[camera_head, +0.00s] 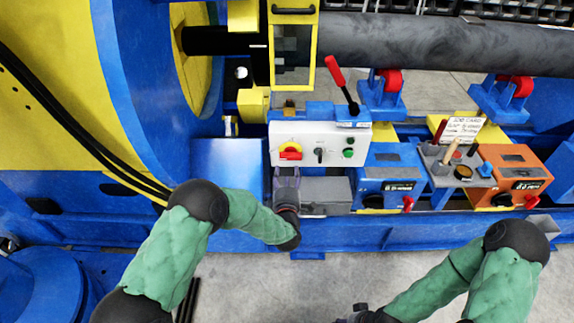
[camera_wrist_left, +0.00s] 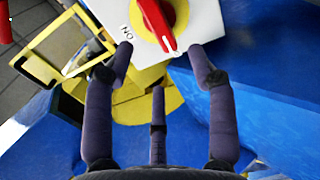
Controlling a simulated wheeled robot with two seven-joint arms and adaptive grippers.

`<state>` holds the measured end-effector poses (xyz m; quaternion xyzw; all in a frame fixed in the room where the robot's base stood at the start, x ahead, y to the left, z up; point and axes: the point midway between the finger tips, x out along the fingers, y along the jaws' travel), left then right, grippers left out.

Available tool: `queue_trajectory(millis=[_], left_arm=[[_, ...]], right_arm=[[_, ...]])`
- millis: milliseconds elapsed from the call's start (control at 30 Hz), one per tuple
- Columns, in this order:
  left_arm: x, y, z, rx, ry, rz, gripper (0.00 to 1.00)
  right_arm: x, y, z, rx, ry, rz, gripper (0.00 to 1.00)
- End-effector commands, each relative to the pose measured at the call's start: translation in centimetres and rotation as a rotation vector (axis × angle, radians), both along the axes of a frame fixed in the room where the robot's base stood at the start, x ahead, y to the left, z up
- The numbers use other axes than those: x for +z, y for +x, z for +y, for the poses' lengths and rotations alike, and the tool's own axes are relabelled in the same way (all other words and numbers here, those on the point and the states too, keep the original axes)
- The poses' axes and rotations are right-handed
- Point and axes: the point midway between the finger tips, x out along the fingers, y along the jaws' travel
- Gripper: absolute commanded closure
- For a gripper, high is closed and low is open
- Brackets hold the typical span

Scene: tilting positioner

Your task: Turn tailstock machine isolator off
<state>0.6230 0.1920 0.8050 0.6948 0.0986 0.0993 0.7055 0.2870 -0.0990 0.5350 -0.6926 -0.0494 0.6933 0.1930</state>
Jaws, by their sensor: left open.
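The isolator is a red rotary handle (camera_head: 291,153) on a yellow disc, at the left of a white control panel (camera_head: 335,132). In the left wrist view the red handle (camera_wrist_left: 158,24) shows close up, its white-marked tip towards the gripper. An "ON" label (camera_wrist_left: 126,33) is beside the disc on the panel. My left gripper (camera_head: 287,172) is just below the isolator in the head view. Its fingers (camera_wrist_left: 160,52) are spread and empty, with the handle tip between and beyond them; no contact shows. My right gripper (camera_head: 358,317) is partly cut off at the bottom edge.
The panel also has a black selector (camera_head: 319,152) and green buttons (camera_head: 348,153). A red-handled lever (camera_head: 336,75) rises above it. A blue box (camera_head: 390,174), a tool holder (camera_head: 455,168) and an orange box (camera_head: 514,172) stand to the right. Grey floor is clear in front.

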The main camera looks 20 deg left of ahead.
Motion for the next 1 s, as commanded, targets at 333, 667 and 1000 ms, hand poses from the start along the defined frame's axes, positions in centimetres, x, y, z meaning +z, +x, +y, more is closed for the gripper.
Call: queue_trajectory(millis=[333,667,1000], left_arm=[[0.0,-3.6,-1.1,-0.001,-0.001,0.0,0.43],[0.0,-3.8,-1.1,0.0,-0.001,0.0,0.43],[-0.9,-3.8,-1.3,-0.022,0.029,0.056,0.43]], right_arm=[[0.0,0.0,0.0,0.0,0.0,0.0,0.43],[0.0,0.0,0.0,0.0,0.0,0.0,0.43],[0.4,0.0,0.0,0.0,0.0,0.0,0.43]])
